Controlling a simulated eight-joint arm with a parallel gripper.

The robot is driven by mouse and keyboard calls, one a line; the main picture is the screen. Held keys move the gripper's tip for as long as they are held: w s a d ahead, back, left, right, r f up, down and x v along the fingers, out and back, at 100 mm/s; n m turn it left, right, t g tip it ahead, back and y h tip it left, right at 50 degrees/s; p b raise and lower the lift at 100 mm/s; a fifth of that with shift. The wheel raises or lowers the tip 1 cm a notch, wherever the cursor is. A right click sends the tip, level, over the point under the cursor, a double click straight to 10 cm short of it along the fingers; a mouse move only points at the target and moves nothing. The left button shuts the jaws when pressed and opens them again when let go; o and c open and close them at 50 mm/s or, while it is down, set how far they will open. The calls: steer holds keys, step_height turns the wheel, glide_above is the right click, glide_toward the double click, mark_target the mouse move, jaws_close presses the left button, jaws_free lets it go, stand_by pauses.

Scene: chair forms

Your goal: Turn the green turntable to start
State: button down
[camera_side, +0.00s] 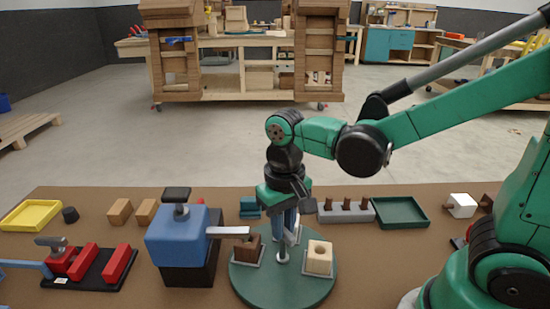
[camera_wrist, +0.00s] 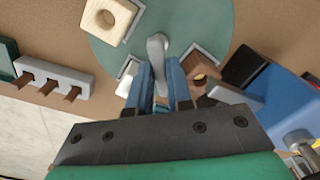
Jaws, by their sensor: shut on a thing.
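The green turntable (camera_side: 262,289) is a round disc at the front centre of the brown table. It also shows in the wrist view (camera_wrist: 205,30). A pale block with a round hole (camera_side: 319,257) and a dark brown block (camera_side: 248,248) sit on it in grey holders. A third grey holder (camera_wrist: 127,75) is partly hidden by a finger. A grey handle (camera_wrist: 157,45) runs from the disc's middle to between my fingers. My gripper (camera_side: 284,222) points down over the far half of the disc, its blue fingers (camera_wrist: 164,88) shut on the handle. The fingertip contact is partly hidden.
A blue press-like machine (camera_side: 178,240) stands close left of the turntable, its grey arm reaching over the brown block. A grey rack with brown pegs (camera_side: 345,214) and a green tray (camera_side: 401,212) lie behind right. A red-jawed fixture (camera_side: 90,266) and yellow tray (camera_side: 30,215) are left.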

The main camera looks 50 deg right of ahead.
steer(key=shift+m, duration=2)
steer(key=shift+w+m, duration=0.1)
steer(key=shift+m, duration=1.8)
steer(key=shift+d+m, duration=0.1)
steer(key=shift+m, duration=3.8)
steer(key=c, duration=0.8)
jaws_free()
